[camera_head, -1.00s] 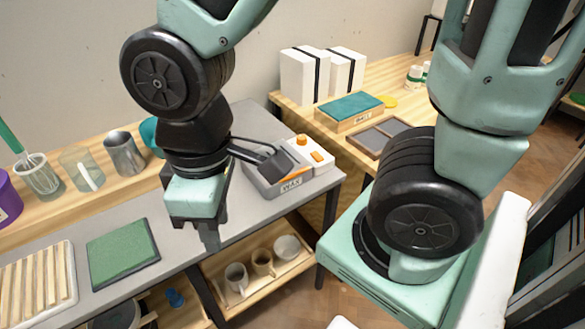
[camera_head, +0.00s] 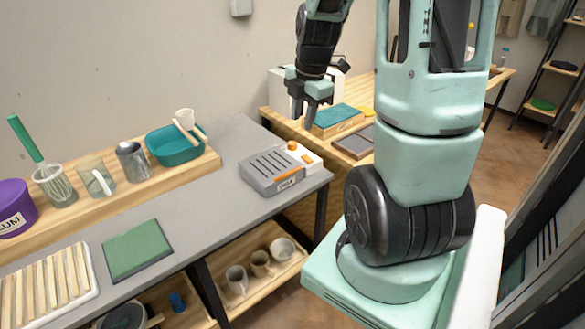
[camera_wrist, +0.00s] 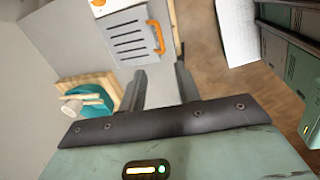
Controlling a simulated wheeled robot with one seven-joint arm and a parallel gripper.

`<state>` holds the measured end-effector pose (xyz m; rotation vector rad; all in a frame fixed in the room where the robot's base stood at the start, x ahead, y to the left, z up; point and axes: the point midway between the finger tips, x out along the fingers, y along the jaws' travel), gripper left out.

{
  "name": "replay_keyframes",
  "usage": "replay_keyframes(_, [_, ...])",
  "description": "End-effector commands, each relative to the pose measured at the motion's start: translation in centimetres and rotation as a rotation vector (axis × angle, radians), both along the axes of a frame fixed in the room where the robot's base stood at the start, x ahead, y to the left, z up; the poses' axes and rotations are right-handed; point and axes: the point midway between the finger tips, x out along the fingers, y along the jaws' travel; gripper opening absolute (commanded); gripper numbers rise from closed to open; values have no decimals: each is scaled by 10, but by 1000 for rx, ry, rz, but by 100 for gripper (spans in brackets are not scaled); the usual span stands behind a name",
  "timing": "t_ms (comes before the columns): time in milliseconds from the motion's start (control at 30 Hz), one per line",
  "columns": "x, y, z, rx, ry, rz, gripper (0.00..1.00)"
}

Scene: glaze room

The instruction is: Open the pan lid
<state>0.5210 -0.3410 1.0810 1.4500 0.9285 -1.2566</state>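The wax pan (camera_head: 273,188) is a grey box on the right part of the grey bench. Its slotted grey lid (camera_head: 268,167) lies flat on top, closed, with an orange handle (camera_head: 290,175) along the front edge. In the wrist view the lid (camera_wrist: 127,42) and the orange handle (camera_wrist: 156,37) show beyond the fingers. My gripper (camera_head: 305,112) is raised above and behind the pan in the head view, clear of it. In the wrist view my gripper (camera_wrist: 161,72) has its two fingers apart with nothing between them.
A white control box (camera_head: 303,155) with orange knobs adjoins the pan. A teal basin (camera_head: 172,150) stands on the wooden shelf to the left. A green mat (camera_head: 138,250) lies on the bench. Bare grey bench (camera_head: 212,190) lies left of the pan.

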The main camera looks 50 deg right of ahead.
Motion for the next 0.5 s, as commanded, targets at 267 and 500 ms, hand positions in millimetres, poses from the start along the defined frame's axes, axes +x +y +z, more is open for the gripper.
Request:
replay_keyframes(267, [6,0,-41,5,6,3,33])
replay_keyframes(500, [15,-2,-89,4,6,2,33])
